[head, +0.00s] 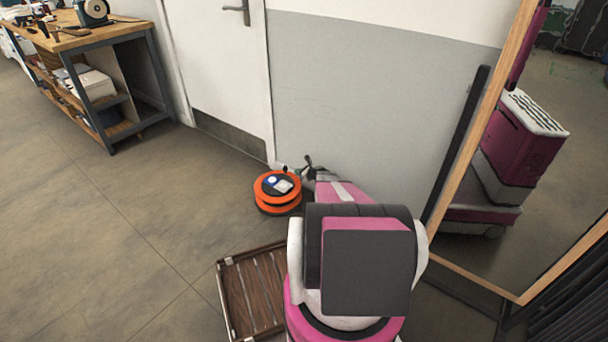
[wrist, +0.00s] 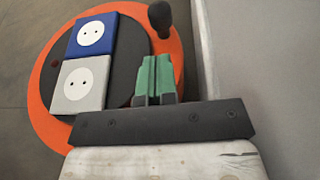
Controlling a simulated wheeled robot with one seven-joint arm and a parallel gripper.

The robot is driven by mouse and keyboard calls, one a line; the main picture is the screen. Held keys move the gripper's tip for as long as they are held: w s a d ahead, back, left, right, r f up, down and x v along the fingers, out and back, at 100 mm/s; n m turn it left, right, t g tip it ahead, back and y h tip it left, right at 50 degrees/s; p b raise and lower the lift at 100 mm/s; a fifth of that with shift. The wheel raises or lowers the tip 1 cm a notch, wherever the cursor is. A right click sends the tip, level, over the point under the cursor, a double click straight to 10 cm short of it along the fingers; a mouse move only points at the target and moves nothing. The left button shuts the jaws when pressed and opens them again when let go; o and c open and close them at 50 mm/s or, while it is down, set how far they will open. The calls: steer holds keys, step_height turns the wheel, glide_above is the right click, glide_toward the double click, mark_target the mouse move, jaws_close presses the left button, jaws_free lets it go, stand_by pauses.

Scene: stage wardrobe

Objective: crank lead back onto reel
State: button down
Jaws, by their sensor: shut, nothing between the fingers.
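The cable reel (head: 277,192) is a low orange drum with a dark centre, lying on the floor by the wall and door. In the wrist view the reel (wrist: 52,118) carries a blue socket plate (wrist: 94,38) and a grey one (wrist: 81,86). A black upright knob (wrist: 160,18), apparently the crank handle, stands near its rim. My gripper (wrist: 155,62) has green fingers shut and empty, over the reel's dark centre and rim, just short of the knob and apart from it in the picture. I cannot make out the lead.
A slatted wooden crate (head: 238,284) lies on the floor in front of the reel. A framed mirror (head: 466,142) leans at the right and reflects my body. A workbench (head: 112,38) stands at the left, beside a white door (head: 222,62). The left floor is clear.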

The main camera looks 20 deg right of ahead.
mark_target(290, 175)
steer(key=x, duration=0.4)
steer(key=r+x, duration=0.1)
steer(key=x, duration=0.1)
steer(key=shift+w+a, duration=0.1)
steer(key=shift+w, duration=0.15)
